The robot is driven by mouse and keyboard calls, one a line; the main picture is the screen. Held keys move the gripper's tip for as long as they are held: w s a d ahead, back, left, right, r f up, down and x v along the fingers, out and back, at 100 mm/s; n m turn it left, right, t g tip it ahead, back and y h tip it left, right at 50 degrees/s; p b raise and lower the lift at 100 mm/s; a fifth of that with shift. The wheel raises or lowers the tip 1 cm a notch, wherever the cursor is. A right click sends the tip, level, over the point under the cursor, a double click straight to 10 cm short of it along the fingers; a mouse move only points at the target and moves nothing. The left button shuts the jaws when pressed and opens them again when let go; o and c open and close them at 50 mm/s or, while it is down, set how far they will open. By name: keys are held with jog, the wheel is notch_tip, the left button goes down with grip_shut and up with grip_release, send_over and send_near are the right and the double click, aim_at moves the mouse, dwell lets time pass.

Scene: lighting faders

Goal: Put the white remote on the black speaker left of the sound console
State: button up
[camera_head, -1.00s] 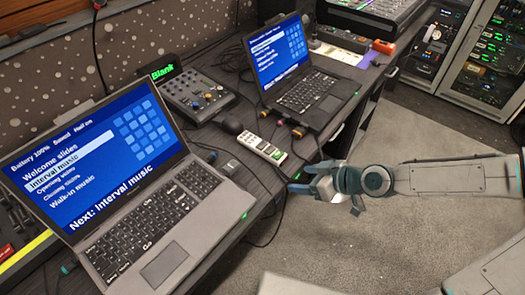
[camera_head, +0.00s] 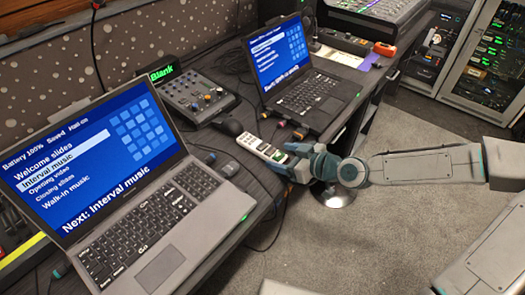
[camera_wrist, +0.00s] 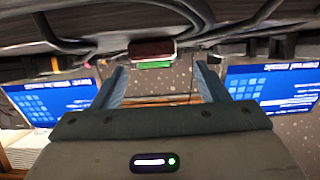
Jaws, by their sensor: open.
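The white remote (camera_head: 262,148) lies on the dark desk between the two laptops, its near end pointing towards my gripper. My gripper (camera_head: 284,160) is open and level with the desk edge, close to that end. In the wrist view my two fingers (camera_wrist: 162,84) are apart, with a dark red end face rimmed in white, apparently the remote's (camera_wrist: 152,49), ahead between them. I cannot tell if they overlap it. The sound console (camera_head: 378,8) is at the top right. A dark upright shape (camera_head: 308,18) left of it, partly behind the laptop, may be the black speaker.
A large laptop (camera_head: 150,215) fills the left front; another laptop (camera_head: 300,85) stands beyond the remote. A small mixer (camera_head: 195,97) and a dark mouse (camera_head: 228,126) are behind the remote. Cables and coloured plugs lie close to it. Racks (camera_head: 490,65) stand at the right.

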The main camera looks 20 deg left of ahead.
aim_at(273, 152)
jog(key=shift+w+b+x, duration=0.2)
jog(key=shift+b+x, duration=0.2)
jog(key=shift+x, duration=2.6)
jog(key=shift+d, duration=0.1)
jog(key=shift+r, duration=0.1)
jog(key=c, duration=1.2)
